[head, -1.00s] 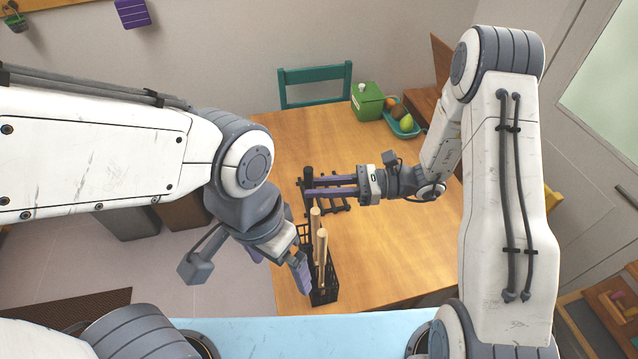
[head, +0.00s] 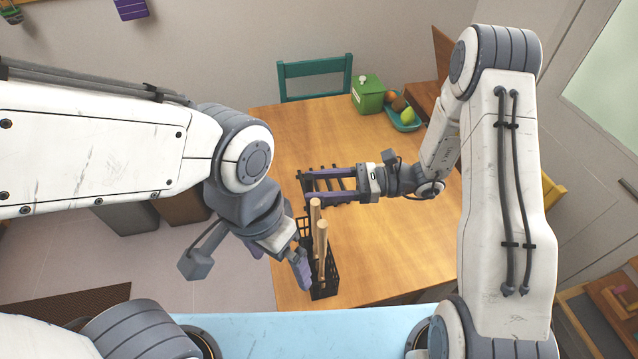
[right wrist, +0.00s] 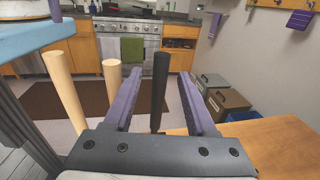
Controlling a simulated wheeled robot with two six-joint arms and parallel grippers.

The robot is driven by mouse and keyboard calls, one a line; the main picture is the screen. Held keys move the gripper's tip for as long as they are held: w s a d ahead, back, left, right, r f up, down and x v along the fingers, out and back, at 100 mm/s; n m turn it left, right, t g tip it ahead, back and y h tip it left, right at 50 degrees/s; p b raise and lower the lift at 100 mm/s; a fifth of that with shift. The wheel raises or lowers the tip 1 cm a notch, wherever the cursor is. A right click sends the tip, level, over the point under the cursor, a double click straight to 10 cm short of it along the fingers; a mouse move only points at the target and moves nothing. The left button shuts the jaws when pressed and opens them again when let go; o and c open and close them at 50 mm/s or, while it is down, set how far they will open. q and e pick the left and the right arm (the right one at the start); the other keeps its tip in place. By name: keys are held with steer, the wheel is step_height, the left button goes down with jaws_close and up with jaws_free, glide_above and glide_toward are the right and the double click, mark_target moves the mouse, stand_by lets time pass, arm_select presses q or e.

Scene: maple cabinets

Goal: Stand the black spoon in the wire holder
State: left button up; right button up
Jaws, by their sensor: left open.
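The black spoon (right wrist: 160,85) shows in the right wrist view as an upright dark handle between my right gripper's purple fingers, with a gap on both sides. Its lower end is hidden. My right gripper (head: 311,187) is open at the far end of the black wire holder (head: 328,285). The holder stands at the table's left edge with two upright wooden handles (head: 322,250) in it. I cannot tell whether the spoon's lower end is inside the holder. My left gripper (head: 280,268) is open and empty at the holder's left side, one finger close to its wall.
A green box (head: 368,98) and a teal tray (head: 407,124) with fruit stand at the table's far right. A teal chair (head: 315,70) is behind the table. The table's middle right is clear.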

steer(key=d+b, duration=0.2)
steer(key=d, duration=0.8)
steer(key=shift+d+r+b, duration=0.2)
steer(key=shift+d+b, duration=0.05)
steer(key=shift+b, duration=0.1)
stand_by(0.5)
